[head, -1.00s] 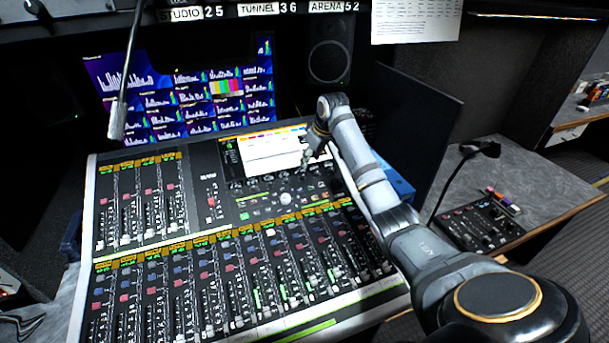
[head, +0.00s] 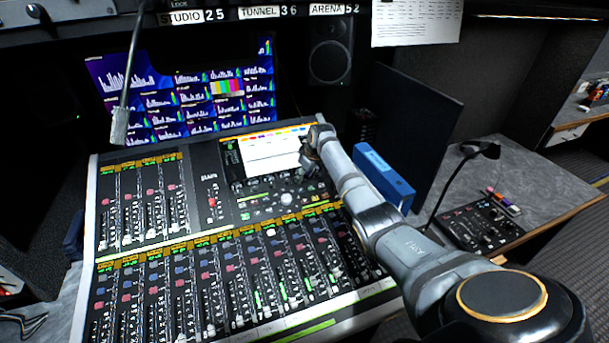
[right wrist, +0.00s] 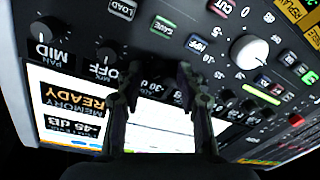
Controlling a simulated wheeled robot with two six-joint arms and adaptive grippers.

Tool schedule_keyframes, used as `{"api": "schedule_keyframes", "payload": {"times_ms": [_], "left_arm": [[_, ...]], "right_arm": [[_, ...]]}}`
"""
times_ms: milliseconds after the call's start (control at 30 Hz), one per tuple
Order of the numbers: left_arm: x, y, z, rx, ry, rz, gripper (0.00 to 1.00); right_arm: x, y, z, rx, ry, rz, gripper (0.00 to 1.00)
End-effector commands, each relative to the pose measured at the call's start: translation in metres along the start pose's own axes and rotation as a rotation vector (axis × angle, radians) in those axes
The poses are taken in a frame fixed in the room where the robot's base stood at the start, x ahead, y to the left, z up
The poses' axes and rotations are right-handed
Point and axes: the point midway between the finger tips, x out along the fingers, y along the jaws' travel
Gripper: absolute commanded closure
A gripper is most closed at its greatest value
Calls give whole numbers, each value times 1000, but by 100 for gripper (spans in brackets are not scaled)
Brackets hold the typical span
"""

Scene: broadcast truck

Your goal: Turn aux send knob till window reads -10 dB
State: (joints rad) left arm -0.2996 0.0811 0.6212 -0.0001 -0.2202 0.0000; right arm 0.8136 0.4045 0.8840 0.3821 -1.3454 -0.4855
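The mixing console (head: 205,170) stands in front of me with a lit screen (head: 268,150). My right gripper (head: 308,160) is low at the screen's lower right corner. In the right wrist view its two fingers (right wrist: 156,75) are spread apart with nothing clearly held, over the strip between screen and buttons. A row of small dark knobs runs along the screen edge; one is the knob by the MID label (right wrist: 47,30). I cannot tell which is the aux send knob. The screen window (right wrist: 75,115) shows MEMORY, READY and what looks like -45 dB. My left gripper is out of view.
A large pale knob (right wrist: 247,52) and lit buttons lie beside the fingers. A blue binder (head: 385,178) and a dark panel (head: 415,130) stand close right of my arm. A gooseneck microphone (head: 121,122) hangs at left. A small control box (head: 482,225) is on the right desk.

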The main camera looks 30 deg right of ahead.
Motion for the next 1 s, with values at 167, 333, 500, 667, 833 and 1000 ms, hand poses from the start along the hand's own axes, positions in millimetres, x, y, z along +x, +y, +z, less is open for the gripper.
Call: {"api": "schedule_keyframes", "payload": {"times_ms": [167,333,500,667,833,1000], "left_arm": [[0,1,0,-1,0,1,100],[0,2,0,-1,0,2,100],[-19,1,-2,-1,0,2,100],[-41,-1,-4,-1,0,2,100],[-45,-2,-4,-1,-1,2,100],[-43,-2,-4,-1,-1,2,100]], "right_arm": [[0,0,0,0,0,0,91],[0,0,0,0,-1,0,100],[-6,0,-2,91,6,2,100],[-6,-1,-1,292,24,7,100],[-2,-1,0,390,36,11,100],[0,-1,0,392,37,12,100]]}}
